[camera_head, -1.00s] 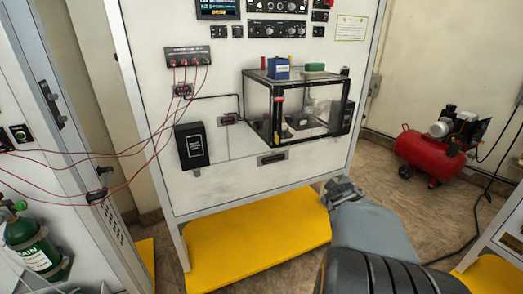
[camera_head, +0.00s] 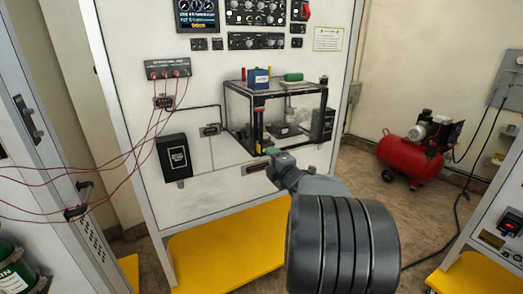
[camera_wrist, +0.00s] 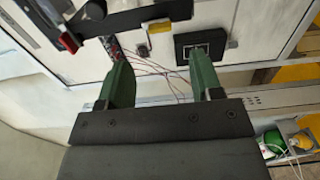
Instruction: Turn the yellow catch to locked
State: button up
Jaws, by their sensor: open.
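The yellow catch (camera_wrist: 157,26) shows in the wrist view as a small yellow block by the black frame bar of the clear chamber (camera_head: 280,112). Whether it is turned to locked cannot be told. My gripper (camera_wrist: 157,58) is open and empty, its two green fingers spread below the catch in the picture and apart from it. In the head view my gripper (camera_head: 268,162) is near the chamber's lower front edge, and my own arm partly hides the panel below.
A red block (camera_wrist: 69,42) sits on the chamber frame to the left of the catch. A black box (camera_head: 173,157) is on the white panel to the left, with red cables (camera_head: 120,165) strung across. A red compressor (camera_head: 408,155) stands on the floor at right.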

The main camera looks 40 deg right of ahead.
aim_at(258, 147)
jog(key=w+d+p, duration=0.1)
jog(key=w, duration=0.6)
jog(key=shift+w, duration=0.2)
jog(key=c, duration=0.9)
jog(key=shift+c, duration=0.2)
